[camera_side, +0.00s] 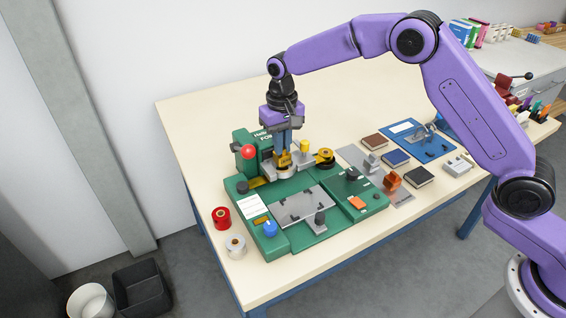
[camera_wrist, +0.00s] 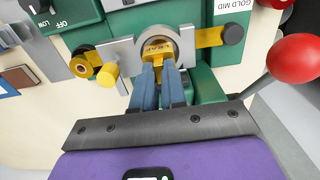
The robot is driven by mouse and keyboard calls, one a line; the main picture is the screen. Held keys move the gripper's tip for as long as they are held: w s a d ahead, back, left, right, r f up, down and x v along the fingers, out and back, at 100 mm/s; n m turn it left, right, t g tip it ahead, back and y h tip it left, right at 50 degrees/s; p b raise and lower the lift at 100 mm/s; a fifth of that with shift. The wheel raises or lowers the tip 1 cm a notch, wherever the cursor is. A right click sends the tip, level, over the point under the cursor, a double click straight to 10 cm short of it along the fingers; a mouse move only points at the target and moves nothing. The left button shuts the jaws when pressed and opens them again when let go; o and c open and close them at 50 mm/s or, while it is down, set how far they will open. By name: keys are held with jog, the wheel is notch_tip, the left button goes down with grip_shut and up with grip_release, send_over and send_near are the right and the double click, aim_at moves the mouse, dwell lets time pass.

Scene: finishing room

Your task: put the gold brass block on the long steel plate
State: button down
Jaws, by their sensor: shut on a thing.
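The gold brass block (camera_wrist: 157,48), with raised letters on its face, sits at the round steel holder of a green machine (camera_wrist: 198,90). My gripper (camera_wrist: 160,66) has its blue fingers closed on the block's near side. In the side view my gripper (camera_side: 284,150) points down over the machine, with the gold block (camera_side: 284,159) at its fingertips. Whether the block is clear of the holder I cannot tell. A long grey steel plate (camera_side: 350,153) lies on the table right of the machine, partly covered by small items.
A red ball lever (camera_wrist: 297,58) stands right of my fingers in the wrist view. Yellow-and-black foil rolls (camera_side: 325,156) flank the holder. A steel bed (camera_side: 303,206) lies at the machine's front. Dark blocks (camera_side: 396,158) and an orange-brown item (camera_side: 392,181) are near the plate.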

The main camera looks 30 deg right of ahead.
jog(key=shift+r, duration=2.75)
